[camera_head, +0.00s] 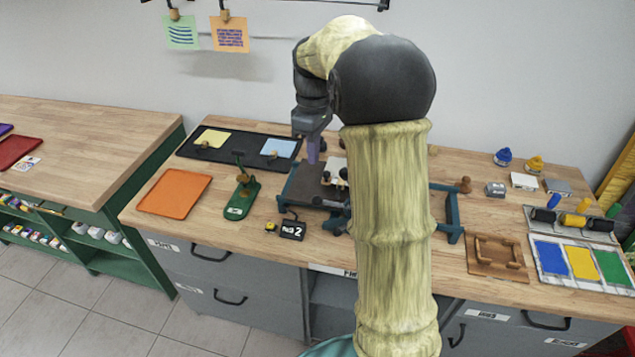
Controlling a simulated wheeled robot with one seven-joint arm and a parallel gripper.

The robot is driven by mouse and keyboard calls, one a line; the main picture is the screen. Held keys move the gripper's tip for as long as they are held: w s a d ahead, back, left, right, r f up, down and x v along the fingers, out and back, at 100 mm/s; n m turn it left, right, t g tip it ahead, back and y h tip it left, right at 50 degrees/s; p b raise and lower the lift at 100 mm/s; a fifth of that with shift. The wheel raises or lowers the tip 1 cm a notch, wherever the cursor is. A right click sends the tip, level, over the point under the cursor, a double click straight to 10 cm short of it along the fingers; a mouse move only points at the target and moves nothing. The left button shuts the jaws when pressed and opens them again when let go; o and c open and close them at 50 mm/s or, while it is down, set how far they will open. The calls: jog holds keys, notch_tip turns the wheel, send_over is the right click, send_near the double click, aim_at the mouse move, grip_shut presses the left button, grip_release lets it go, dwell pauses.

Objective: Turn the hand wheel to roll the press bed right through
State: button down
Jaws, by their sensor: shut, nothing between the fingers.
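The press with its blue-grey frame (451,212) stands on the wooden workbench, and my arm covers much of its middle. A dark flat bed (302,187) shows at its left, with a pale block (337,168) near its back edge. I cannot make out the hand wheel clearly; it may be behind my arm. A brown wooden knob (465,184) shows just right of the press. My gripper (313,158) points down above the back left part of the press. Its fingers are shut and empty. I cannot tell whether they touch anything.
An orange tray (174,192), a green stand (242,197) and a small black sign (293,229) are left and front of the press. A black tray (237,146) lies behind. A wooden board (497,257) and ink slab (541,271) lie at right. Bare bench shows between them.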

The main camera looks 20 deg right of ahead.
jog(key=shift+w+d+r+n+g, duration=0.2)
jog(key=shift+w+d+r+n, duration=0.2)
jog(key=shift+w+r+n, duration=0.2)
jog(key=shift+w+d+r+n+g, duration=0.2)
jog(key=shift+w+d+r+n, duration=0.25)
jog(key=shift+r, duration=0.2)
jog(key=f, duration=0.4)
jog(key=s+f+p, duration=0.1)
jog(key=f, duration=0.4)
jog(key=s+f+p, duration=0.1)
jog(key=f, duration=0.3)
jog(key=shift+s+a+f, duration=0.1)
jog(key=shift+a+f, duration=0.2)
jog(key=shift+a, duration=0.1)
